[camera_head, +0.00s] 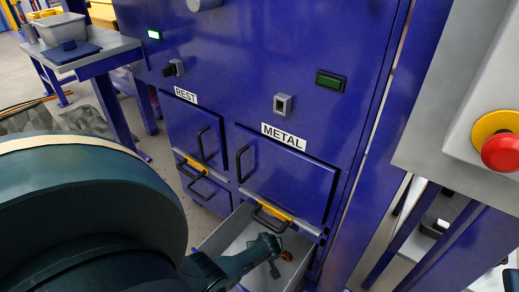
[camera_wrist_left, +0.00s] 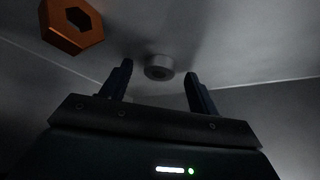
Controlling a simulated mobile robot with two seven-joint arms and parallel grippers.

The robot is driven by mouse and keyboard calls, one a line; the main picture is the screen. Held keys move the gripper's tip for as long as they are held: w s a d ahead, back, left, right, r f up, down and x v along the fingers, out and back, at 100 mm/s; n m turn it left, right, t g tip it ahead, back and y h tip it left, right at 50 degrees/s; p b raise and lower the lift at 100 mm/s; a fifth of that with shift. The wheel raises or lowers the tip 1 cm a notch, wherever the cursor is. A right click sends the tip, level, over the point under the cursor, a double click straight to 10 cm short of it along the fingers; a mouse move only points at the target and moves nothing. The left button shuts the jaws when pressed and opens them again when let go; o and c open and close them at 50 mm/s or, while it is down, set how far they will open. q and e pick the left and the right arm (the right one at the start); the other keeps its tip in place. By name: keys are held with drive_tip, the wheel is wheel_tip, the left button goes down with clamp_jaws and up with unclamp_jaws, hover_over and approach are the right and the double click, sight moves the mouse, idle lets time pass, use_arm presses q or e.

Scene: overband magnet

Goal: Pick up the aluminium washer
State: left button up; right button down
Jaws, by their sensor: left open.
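The aluminium washer (camera_wrist_left: 158,73) is a small grey ring on the floor of the open metal drawer, seen in the left wrist view. It appears between and beyond the fingertips of my left gripper (camera_wrist_left: 159,80). The gripper is open and empty, and I cannot tell how far its tips are from the washer. In the head view my left gripper (camera_head: 272,255) reaches down into the drawer (camera_head: 222,238), and I cannot make out the washer there. My right gripper is not in view.
An orange-brown hex nut (camera_wrist_left: 72,24) lies in the drawer, left of the washer in the wrist view; it also shows in the head view (camera_head: 287,256). Drawer walls enclose the gripper. A blue cabinet (camera_head: 260,60) rises behind. A red stop button (camera_head: 502,152) is at right.

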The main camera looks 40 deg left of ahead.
use_arm(q)
drive_tip(key=shift+f, duration=0.15)
drive_tip(key=c, duration=1.1)
